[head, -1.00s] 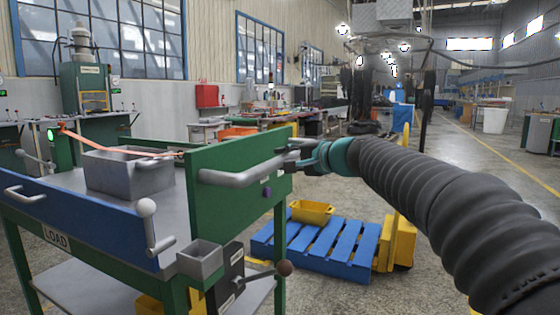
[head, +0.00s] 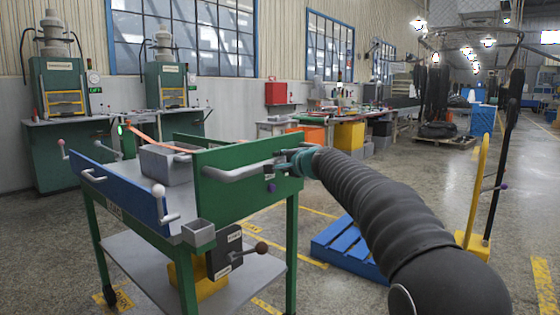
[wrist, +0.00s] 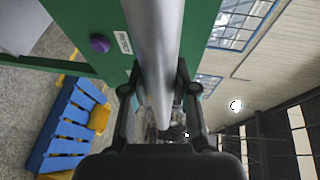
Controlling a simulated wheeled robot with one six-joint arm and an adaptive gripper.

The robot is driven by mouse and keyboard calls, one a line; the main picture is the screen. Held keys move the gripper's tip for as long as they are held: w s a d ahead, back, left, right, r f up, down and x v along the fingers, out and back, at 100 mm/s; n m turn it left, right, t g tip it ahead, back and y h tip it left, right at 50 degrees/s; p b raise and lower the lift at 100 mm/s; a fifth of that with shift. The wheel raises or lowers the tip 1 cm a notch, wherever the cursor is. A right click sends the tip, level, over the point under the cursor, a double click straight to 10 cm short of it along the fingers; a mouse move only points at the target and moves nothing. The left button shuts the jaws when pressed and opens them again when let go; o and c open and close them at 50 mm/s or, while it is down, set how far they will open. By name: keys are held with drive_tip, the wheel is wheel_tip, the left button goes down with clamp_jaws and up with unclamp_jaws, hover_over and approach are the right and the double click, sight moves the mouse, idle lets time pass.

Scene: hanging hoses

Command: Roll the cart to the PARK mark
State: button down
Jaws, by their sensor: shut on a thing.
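The cart stands on the floor at the left of the head view, with a green end panel (head: 240,178), a blue side panel (head: 125,192), green legs and a lower shelf (head: 150,272). My gripper (head: 288,165) is shut on the cart's grey handle (head: 235,173) at the green panel. In the wrist view the handle bar (wrist: 155,50) runs between the fingers (wrist: 155,88). A grey bin (head: 168,165) sits on the cart top. Yellow markings lie on the floor, one by the front left leg (head: 118,302); I cannot read which is PARK.
A blue pallet (head: 345,243) lies right of the cart, partly behind my arm, with a yellow upright (head: 478,190) beyond it. Green presses (head: 62,130) stand on benches along the left wall. Open floor shows at the left front and far right.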

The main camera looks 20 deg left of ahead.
drive_tip(key=shift+w+a+r, duration=0.1)
drive_tip(key=shift+w+a, duration=0.15)
drive_tip(key=shift+a, duration=0.1)
drive_tip(key=c, duration=0.9)
unclamp_jaws()
drive_tip(key=shift+a, duration=0.1)
drive_tip(key=shift+s+a, duration=0.1)
drive_tip(key=v, duration=1.2)
